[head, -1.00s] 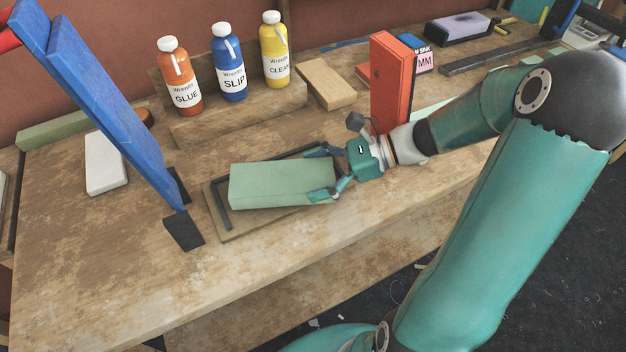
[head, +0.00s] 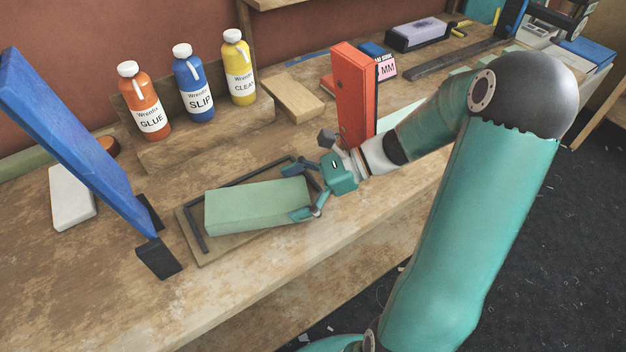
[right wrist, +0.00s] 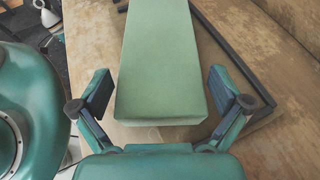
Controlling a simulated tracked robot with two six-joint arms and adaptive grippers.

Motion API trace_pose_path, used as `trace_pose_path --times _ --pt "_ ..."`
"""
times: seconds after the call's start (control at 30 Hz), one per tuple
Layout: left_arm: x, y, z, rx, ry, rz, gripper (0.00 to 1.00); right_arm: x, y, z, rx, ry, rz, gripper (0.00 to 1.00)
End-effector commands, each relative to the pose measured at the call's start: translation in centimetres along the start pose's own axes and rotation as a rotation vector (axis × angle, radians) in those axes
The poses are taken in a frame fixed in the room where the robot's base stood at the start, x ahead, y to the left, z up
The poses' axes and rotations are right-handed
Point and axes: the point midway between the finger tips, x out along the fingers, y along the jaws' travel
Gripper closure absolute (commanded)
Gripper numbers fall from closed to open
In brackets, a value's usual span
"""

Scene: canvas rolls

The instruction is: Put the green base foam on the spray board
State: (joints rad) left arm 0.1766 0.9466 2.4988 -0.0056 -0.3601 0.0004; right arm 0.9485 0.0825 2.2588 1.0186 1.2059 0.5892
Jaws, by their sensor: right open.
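The green base foam (head: 255,207) is a pale green block lying over a brown board with dark edge rails (head: 194,237), which looks like the spray board. Whether its underside rests fully flat cannot be seen. My right gripper (head: 299,188) is open at the block's right end, one finger on each side. In the right wrist view the foam (right wrist: 165,70) lies between the spread fingers (right wrist: 160,92), with a visible gap on both sides. My left gripper is not in view.
Orange glue (head: 144,100), blue slip (head: 194,85) and yellow cleaner bottles (head: 239,70) stand in a wooden rack behind. An upright red block (head: 353,95) stands close behind my right wrist. A leaning blue panel (head: 80,150) rises at left. The front bench is clear.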

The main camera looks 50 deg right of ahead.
Motion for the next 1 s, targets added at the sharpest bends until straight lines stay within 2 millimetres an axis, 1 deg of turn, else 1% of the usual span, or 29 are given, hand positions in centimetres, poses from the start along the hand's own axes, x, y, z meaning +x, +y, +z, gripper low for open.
trace_pose_path --times 0.17,0.4,0.5,0.6,0.77,1.0 --pt "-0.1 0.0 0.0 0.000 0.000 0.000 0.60 -2.8 -0.1 -0.1 0.000 0.003 -0.005 0.00" --pt "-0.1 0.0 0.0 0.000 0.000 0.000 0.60 -7.6 -0.1 -0.1 0.000 0.005 -0.005 0.00" --pt "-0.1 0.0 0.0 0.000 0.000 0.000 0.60 -9.2 -0.1 -0.1 0.000 0.004 -0.003 0.00" --pt "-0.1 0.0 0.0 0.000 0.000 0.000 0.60 -10.4 -0.1 0.0 0.000 0.003 -0.001 0.00" --pt "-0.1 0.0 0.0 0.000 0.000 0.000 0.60 -11.2 0.0 0.0 0.000 0.002 0.001 0.00" --pt "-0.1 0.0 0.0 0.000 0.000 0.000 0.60 -11.2 0.0 0.0 0.000 0.001 0.002 0.00"
